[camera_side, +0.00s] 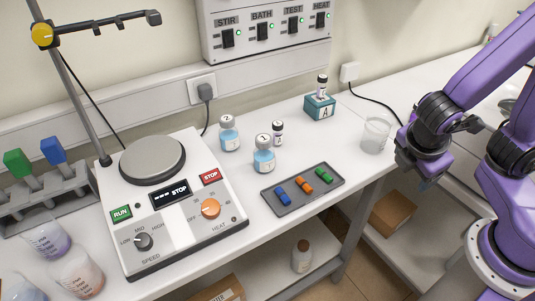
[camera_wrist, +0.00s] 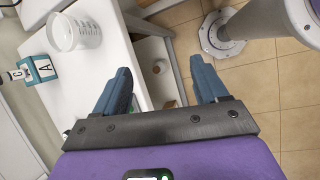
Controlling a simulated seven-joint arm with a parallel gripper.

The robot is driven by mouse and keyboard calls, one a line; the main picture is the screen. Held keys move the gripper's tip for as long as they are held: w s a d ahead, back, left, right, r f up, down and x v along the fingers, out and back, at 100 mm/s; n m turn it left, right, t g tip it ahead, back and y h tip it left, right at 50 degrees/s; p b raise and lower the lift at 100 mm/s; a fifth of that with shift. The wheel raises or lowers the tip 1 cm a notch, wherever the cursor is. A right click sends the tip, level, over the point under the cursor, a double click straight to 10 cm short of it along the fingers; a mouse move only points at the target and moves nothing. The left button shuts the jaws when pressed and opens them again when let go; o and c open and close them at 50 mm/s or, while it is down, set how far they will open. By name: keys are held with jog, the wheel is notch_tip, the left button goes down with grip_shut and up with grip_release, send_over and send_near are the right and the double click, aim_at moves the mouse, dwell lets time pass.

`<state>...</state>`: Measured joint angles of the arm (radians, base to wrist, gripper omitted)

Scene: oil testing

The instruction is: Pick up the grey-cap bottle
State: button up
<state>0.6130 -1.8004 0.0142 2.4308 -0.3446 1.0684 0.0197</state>
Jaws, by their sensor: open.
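Two blue-liquid bottles with pale greyish caps stand on the white bench in the side view: bottle 1 (camera_side: 264,158) and bottle 2 (camera_side: 229,136). A small dark vial (camera_side: 278,132) with a white label stands just behind bottle 1, and a similar vial (camera_side: 322,86) stands on the teal block A (camera_side: 319,108). Which of these is the grey-cap bottle I cannot tell for sure. My gripper (camera_side: 426,183) is at the right, beyond the bench edge and well apart from the bottles. In the wrist view my gripper (camera_wrist: 162,78) is open with nothing between its blue fingers.
A clear beaker (camera_side: 376,135) stands near the bench's right end, between my gripper and the bottles. A grey tray (camera_side: 318,196) holds blue, orange and green pieces. A hotplate (camera_side: 172,205) fills the left. A brown-capped bottle (camera_side: 302,258) stands on the lower shelf.

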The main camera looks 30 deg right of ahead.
aim_at(261, 139)
jog(key=w+a+f+n+t+h, duration=0.1)
jog(key=w+a+n+t, duration=0.3)
jog(key=w+a+f+n+t+h, duration=0.1)
jog(key=w+a+n+t, duration=0.3)
jog(key=a, duration=0.1)
jog(key=w+a+f+n+t+h, duration=0.1)
jog(key=w+a+n+t, duration=0.3)
jog(key=a, duration=0.1)
jog(key=shift+w+a+f+n+t, duration=0.1)
jog(key=shift+w+f+n+t, duration=0.1)
jog(key=shift+f+n+t, duration=0.15)
jog(key=a+f+n+t+y, duration=0.1)
jog(key=a, duration=0.1)
jog(key=a+n+t+y, duration=0.1)
jog(key=a+n, duration=0.1)
jog(key=a+f+n+t+y, duration=0.1)
jog(key=a, duration=0.1)
jog(key=shift+w+a+f+n, duration=0.1)
jog(key=shift+a+f+n, duration=0.15)
jog(key=shift+f, duration=0.1)
jog(key=shift+w+y, duration=0.2)
jog(key=shift+y, duration=0.2)
jog(key=x, duration=1.1)
jog(key=shift+w, duration=0.3)
jog(key=shift+a+x, duration=0.15)
jog(key=shift+x, duration=1.2)
jog(key=shift+a+x, duration=0.15)
jog(key=shift+x, duration=1.2)
jog(key=shift+r, duration=0.2)
jog(key=c, duration=1.2)
